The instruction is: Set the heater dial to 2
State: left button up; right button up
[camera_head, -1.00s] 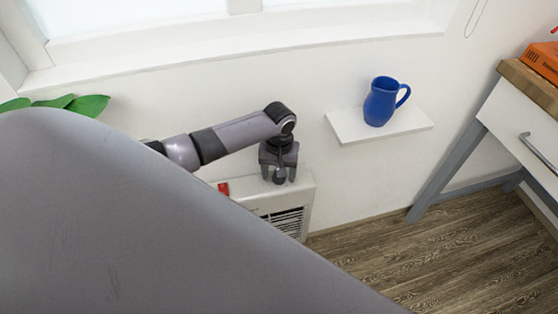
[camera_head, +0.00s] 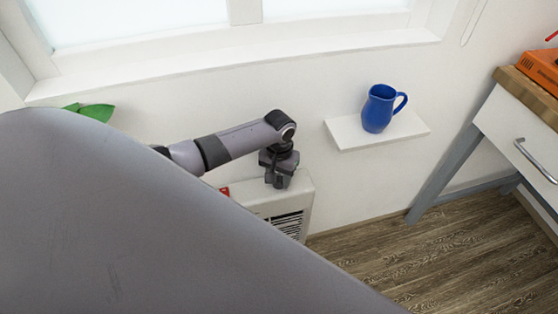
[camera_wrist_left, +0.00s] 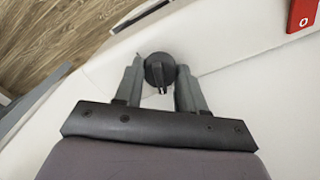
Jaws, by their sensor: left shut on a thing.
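The heater (camera_head: 297,197) is a white box with a dark grille, low against the wall in the head view. Its round black dial (camera_wrist_left: 160,69) sits on the white top and shows in the left wrist view, with a raised ridge across it. My left gripper (camera_head: 276,183) points down at the heater top. In the left wrist view its fingers (camera_wrist_left: 161,85) are on either side of the dial, shut on it. Any marks around the dial cannot be read. In the head view the gripper hides the dial. My right gripper is not in view.
A red switch (camera_wrist_left: 304,14) is on the heater top, beside the dial. A blue jug (camera_head: 379,109) stands on a white wall shelf (camera_head: 352,137) right of my arm. A wooden-topped table (camera_head: 527,92) with a drawer stands at the far right. The floor (camera_head: 400,255) in front is clear.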

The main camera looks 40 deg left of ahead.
pick_arm(q)
jog(key=m+p, duration=0.1)
jog(key=m, duration=0.2)
jog(key=shift+r, duration=0.1)
jog(key=shift+m+p, duration=0.4)
jog(key=shift+m, duration=0.4)
jog(key=m, duration=0.3)
jog(key=shift+m+p, duration=0.4)
jog(key=m, duration=0.3)
jog(key=shift+m, duration=0.3)
jog(key=m, duration=0.4)
jog(key=shift+m, duration=0.3)
jog(key=o, duration=1.1)
jog(key=shift+c, duration=0.2)
